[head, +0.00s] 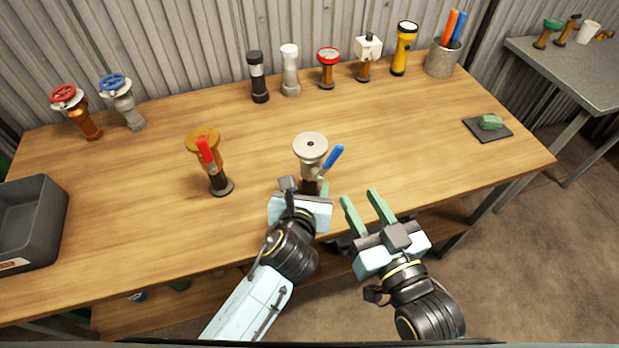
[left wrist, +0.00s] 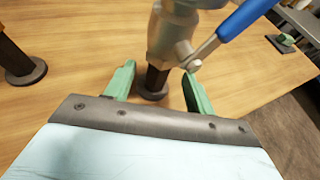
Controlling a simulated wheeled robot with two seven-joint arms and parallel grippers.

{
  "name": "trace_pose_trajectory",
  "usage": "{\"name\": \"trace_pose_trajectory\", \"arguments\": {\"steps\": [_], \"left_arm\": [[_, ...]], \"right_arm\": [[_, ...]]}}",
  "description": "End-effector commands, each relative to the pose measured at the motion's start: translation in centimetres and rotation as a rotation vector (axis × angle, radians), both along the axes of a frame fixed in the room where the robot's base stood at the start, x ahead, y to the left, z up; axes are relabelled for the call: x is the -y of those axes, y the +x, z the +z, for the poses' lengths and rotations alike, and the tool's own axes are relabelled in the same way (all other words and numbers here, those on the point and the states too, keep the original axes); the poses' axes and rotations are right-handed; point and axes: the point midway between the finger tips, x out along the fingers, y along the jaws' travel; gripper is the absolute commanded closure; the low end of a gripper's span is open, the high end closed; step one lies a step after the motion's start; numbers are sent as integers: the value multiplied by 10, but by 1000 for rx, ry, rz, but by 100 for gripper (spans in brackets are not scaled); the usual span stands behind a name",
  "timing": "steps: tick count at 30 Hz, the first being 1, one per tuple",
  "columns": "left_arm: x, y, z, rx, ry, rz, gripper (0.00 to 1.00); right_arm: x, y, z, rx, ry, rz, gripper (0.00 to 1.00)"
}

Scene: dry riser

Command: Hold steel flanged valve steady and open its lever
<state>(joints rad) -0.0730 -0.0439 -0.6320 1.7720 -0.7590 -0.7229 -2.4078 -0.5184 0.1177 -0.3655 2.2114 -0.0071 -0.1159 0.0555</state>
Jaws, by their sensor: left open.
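The steel flanged valve (head: 311,147) stands upright near the middle of the table on a dark stem and round foot. Its blue lever (head: 333,157) sticks out and up to the right. In the left wrist view the steel body (left wrist: 172,35) and blue lever (left wrist: 245,19) are close ahead. My left gripper (head: 307,188) is open, its green fingers (left wrist: 159,85) on either side of the dark stem, with gaps visible. The fingers are partly hidden in the head view. My right gripper (head: 361,203) is open and empty, right of the valve near the front edge.
A brass valve with a red lever (head: 204,152) stands to the left. A grey bin (head: 58,225) is at the far left. Several valves and flashlights line the back, beside a pen cup (head: 441,62). A dark pad (head: 504,131) lies right. The table's right middle is clear.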

Motion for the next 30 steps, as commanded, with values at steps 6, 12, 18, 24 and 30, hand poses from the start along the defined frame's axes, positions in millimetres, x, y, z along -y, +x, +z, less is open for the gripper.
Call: {"name": "trace_pose_trajectory", "arguments": {"steps": [6, 12, 18, 24, 30], "left_arm": [[4, 27, -11, 0, 0, 0, 45], [6, 36, -15, 0, -1, -1, 45], [6, 37, -16, 0, -1, -1, 45], [6, 37, -16, -1, -1, -1, 62], [6, 37, -15, 1, -1, -1, 89]], "right_arm": [[0, 0, 0, 0, 0, 0, 64], [0, 0, 0, 0, 0, 0, 64], [0, 0, 0, 0, 0, 0, 64], [0, 0, 0, 0, 0, 0, 64], [0, 0, 0, 0, 0, 0, 64]]}}
